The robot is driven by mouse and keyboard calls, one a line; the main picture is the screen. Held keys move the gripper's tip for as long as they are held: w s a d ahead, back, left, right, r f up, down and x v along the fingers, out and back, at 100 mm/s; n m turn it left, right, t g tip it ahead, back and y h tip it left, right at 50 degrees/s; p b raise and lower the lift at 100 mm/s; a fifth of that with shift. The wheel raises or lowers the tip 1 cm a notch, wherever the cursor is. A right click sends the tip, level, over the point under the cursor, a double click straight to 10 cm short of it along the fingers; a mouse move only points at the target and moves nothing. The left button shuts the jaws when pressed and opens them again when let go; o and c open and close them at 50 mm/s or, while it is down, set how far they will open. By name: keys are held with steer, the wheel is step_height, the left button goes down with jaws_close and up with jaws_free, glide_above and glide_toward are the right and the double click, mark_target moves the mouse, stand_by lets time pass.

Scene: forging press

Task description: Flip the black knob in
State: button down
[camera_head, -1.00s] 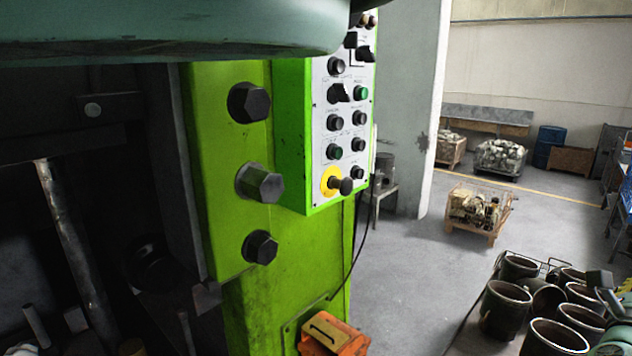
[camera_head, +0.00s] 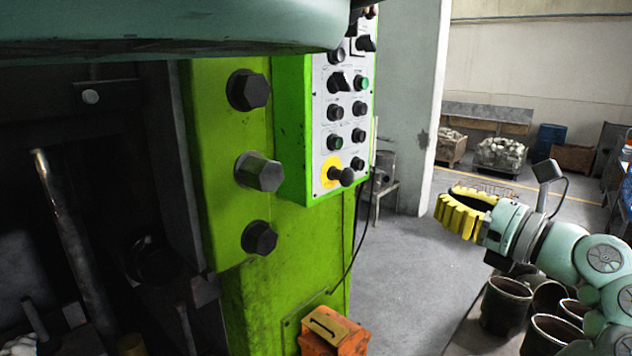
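A white control panel (camera_head: 321,133) on the side of a green box carries several black knobs and buttons. A black turn knob (camera_head: 338,82) sticks out in its upper part. A second black turn knob (camera_head: 366,43) is near the top right edge. A round black knob (camera_head: 345,177) stands out at the bottom, in front of a yellow plate (camera_head: 331,170). I cannot tell which one the task means. My gripper (camera_head: 462,213), with yellow ribbed fingers, is to the right of the panel, well apart from it. Whether its fingers are open or shut is not clear.
Large dark bolts (camera_head: 260,172) jut from the green press frame (camera_head: 220,200) left of the panel. An orange pedal box (camera_head: 335,332) is below. Dark round pots (camera_head: 505,305) stand at lower right, under my arm. The floor between panel and gripper is clear.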

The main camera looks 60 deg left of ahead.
steer(key=s+g, duration=0.1)
steer(key=s+n+g+h, duration=0.1)
steer(key=s, duration=0.1)
steer(key=shift+s+f+g, duration=0.15)
steer(key=shift+s+g, duration=0.15)
steer(key=shift+g, duration=0.1)
steer(key=p, duration=1)
glide_toward(347, 185)
steer(key=x, duration=0.7)
steer(key=shift+s+r, duration=0.15)
steer(key=shift+r, duration=0.2)
steer(key=shift+a+f+p, duration=0.25)
steer(key=shift+a+p, duration=0.05)
steer(key=shift+a, duration=0.3)
